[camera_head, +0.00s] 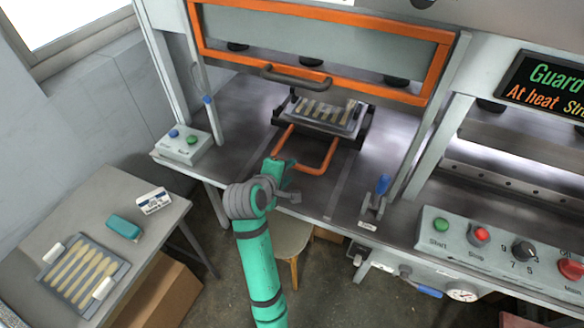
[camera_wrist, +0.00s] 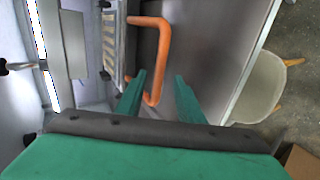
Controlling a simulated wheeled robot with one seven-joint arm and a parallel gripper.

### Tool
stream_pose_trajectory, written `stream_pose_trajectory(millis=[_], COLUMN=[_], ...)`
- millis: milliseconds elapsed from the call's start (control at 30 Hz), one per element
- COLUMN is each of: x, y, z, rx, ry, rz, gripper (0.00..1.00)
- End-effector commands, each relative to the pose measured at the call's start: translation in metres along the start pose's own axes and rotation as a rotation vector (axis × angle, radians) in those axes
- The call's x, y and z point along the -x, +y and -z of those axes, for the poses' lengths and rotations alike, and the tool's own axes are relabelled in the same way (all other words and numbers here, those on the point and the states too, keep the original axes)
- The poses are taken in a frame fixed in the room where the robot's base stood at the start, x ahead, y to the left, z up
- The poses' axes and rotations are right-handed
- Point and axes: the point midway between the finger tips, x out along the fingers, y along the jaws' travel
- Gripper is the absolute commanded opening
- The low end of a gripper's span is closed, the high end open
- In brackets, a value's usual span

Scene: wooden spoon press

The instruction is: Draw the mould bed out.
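The mould bed (camera_head: 322,112) is a grey tray with pale spoon-shaped blanks, sitting under the raised orange-framed guard (camera_head: 330,82). Its orange pull handle (camera_head: 318,170) reaches toward the front edge of the press table. The handle (camera_wrist: 163,60) and part of the bed (camera_wrist: 113,45) also show in the wrist view. My gripper (camera_head: 284,180) is at the left front part of the handle. In the wrist view, my gripper's green fingers (camera_wrist: 158,88) stand apart, with the handle's near end by the left finger; I cannot tell whether they touch.
A blue-handled clamp (camera_head: 380,190) stands right of the handle. A control box (camera_head: 184,142) is at left, and a panel with buttons (camera_head: 480,240) at right. A side table holds a tray of spoons (camera_head: 80,275). A stool (camera_head: 288,240) stands below the front edge.

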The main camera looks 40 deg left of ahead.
Motion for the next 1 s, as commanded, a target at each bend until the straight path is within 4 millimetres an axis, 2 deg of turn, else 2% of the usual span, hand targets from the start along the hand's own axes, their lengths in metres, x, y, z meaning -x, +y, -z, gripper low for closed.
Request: stream_pose_trajectory(millis=[100,300,700,833,867,1000], x=[-0.02,-0.041,-0.046,-0.046,-0.046,-0.046], y=[0.0,0.0,0.0,0.0,0.0,0.0], z=[0.0,0.001,0.004,0.004,0.004,0.004], rx=[0.0,-0.001,0.002,0.002,0.002,0.001], ry=[0.0,0.001,0.006,0.006,0.006,0.006], rz=[0.001,0.0,-0.001,-0.001,-0.001,-0.001], gripper=[0.34,0.34,0.34,0.03,0.0,0.0])
